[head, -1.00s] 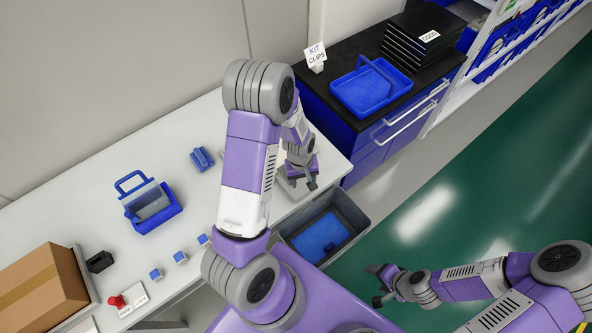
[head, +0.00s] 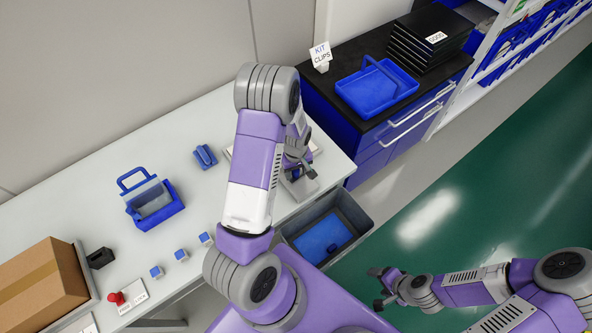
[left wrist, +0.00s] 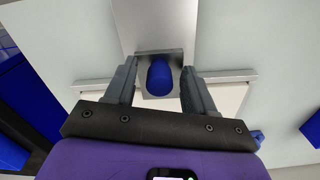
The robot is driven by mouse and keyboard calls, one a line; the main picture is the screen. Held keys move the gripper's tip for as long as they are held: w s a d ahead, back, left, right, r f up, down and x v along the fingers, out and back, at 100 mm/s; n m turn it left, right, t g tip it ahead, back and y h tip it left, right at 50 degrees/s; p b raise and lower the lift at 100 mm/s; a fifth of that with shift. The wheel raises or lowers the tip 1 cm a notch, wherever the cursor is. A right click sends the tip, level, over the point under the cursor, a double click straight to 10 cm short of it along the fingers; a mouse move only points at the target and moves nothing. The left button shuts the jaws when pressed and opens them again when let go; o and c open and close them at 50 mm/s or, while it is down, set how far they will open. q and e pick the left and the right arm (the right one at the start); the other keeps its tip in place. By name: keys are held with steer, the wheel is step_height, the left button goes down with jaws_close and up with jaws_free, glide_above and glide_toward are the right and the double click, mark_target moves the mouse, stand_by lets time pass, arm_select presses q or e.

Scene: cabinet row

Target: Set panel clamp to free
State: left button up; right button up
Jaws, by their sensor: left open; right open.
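A red knob (head: 117,298) stands beside a white label plate (head: 131,297) on the front left of the bench; the plate seems to read FREE and LOCK. It may be the panel clamp; its exact setting is too small to tell. My left gripper (head: 299,176) is far to the right of it, over the right end of the bench. In the left wrist view the left gripper (left wrist: 160,78) is open, with a blue rounded piece (left wrist: 160,75) on a metal block (left wrist: 173,58) showing between its fingers. My right gripper (head: 381,286) is open and empty, over the floor.
A cardboard box (head: 38,285), a black block (head: 101,259), a blue carrier (head: 163,218) and small blue pieces (head: 181,255) occupy the bench.

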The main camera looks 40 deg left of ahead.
arm_select(q)
jaws_close()
steer(key=d, duration=0.1)
steer(key=s+d, duration=0.1)
steer(key=d, duration=0.3)
steer(key=shift+s+d, duration=0.1)
steer(key=shift+s, duration=0.15)
jaws_free()
